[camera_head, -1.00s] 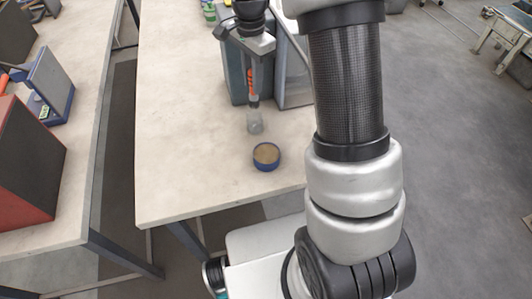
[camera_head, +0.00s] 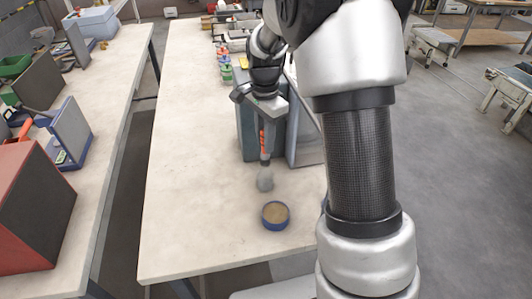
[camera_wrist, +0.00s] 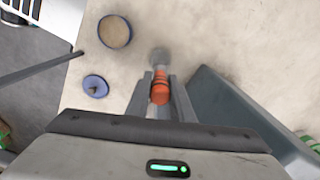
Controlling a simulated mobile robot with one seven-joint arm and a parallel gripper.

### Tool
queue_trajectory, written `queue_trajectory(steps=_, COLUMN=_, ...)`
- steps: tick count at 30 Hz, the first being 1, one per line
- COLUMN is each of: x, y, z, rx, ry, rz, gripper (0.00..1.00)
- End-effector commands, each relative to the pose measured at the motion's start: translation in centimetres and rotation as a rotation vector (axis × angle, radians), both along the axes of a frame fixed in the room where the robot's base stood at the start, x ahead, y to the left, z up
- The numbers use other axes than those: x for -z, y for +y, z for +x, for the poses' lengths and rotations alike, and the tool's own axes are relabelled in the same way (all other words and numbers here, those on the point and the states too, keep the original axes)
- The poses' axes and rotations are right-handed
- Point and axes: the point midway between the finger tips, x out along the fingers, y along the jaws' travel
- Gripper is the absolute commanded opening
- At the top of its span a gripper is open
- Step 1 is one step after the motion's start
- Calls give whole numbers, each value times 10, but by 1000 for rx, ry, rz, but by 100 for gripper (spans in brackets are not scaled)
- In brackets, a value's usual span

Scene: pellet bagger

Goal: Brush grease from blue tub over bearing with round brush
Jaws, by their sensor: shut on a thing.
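My gripper (camera_head: 267,112) is shut on the round brush (camera_head: 265,150), which has an orange-banded handle and points bristles down. In the wrist view my gripper (camera_wrist: 160,88) has its fingers on both sides of the brush (camera_wrist: 160,92). The grey bristle end is above or near the bench top; contact is unclear. The blue tub (camera_head: 275,215), filled with tan grease, stands open on the bench just in front of the brush. The tub also shows at upper left in the wrist view (camera_wrist: 115,32). I cannot make out the bearing.
A grey-blue box-shaped unit (camera_head: 247,135) stands close beside the brush; it also shows at right in the wrist view (camera_wrist: 235,110). A small blue round piece with a knob (camera_wrist: 95,86) lies near the tub. The bench (camera_head: 190,190) is clear left of the tub.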

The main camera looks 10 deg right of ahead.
Motion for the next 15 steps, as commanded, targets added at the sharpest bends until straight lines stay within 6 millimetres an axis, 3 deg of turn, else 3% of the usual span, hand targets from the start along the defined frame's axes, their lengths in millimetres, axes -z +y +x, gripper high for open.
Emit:
queue_trajectory(steps=7, x=-5, y=0, z=-15, rx=0, ry=2, rz=0, gripper=0)
queue_trajectory(steps=15, x=-7, y=1, z=-85, rx=1, ry=3, rz=1, gripper=0)
